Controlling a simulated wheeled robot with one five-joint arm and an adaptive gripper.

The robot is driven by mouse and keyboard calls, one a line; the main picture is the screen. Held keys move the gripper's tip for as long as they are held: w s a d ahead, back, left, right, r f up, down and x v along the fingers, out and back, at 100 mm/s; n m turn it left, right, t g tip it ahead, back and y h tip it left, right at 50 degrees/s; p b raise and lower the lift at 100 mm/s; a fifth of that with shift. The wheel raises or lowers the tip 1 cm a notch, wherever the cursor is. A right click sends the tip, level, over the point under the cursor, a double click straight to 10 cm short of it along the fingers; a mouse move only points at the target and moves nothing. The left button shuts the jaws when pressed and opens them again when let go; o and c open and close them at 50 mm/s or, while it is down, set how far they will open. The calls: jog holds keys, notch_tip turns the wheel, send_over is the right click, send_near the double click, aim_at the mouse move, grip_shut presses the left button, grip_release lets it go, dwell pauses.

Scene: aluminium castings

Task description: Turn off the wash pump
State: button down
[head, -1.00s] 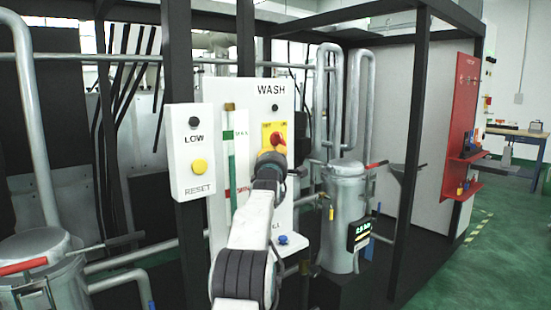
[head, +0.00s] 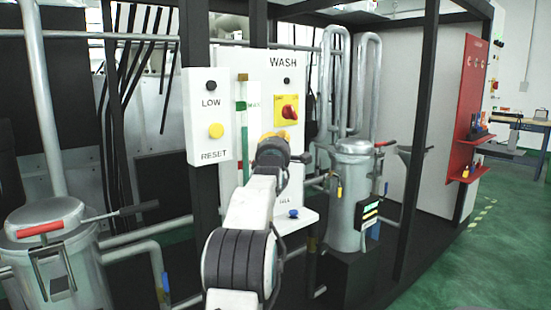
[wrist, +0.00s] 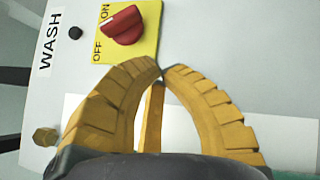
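The WASH panel (head: 300,175) is a white upright board. It carries a red rotary knob (head: 289,113) on a yellow plate (head: 280,98). In the wrist view, the red knob (wrist: 122,24) sits beside the OFF and ON marks of the yellow plate (wrist: 150,45). Its ridge is slanted; I cannot tell for sure which mark it points to. My gripper (head: 278,136) is partly hidden by my wrist in the head view.
A LOW/RESET box (head: 210,120) with a yellow button stands left of the panel, beside a level gauge (head: 242,130). A metal canister (head: 352,200) with a display stands right. Black frame posts (head: 418,140) flank the machine. Green floor (head: 480,270) is clear at right.

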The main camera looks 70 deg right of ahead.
jog(key=f+b+v, duration=0.1)
jog(key=v, duration=0.5)
jog(key=shift+s+a, duration=0.2)
jog(key=shift+s, duration=0.05)
jog(key=shift+f, duration=0.1)
dwell(0.8)
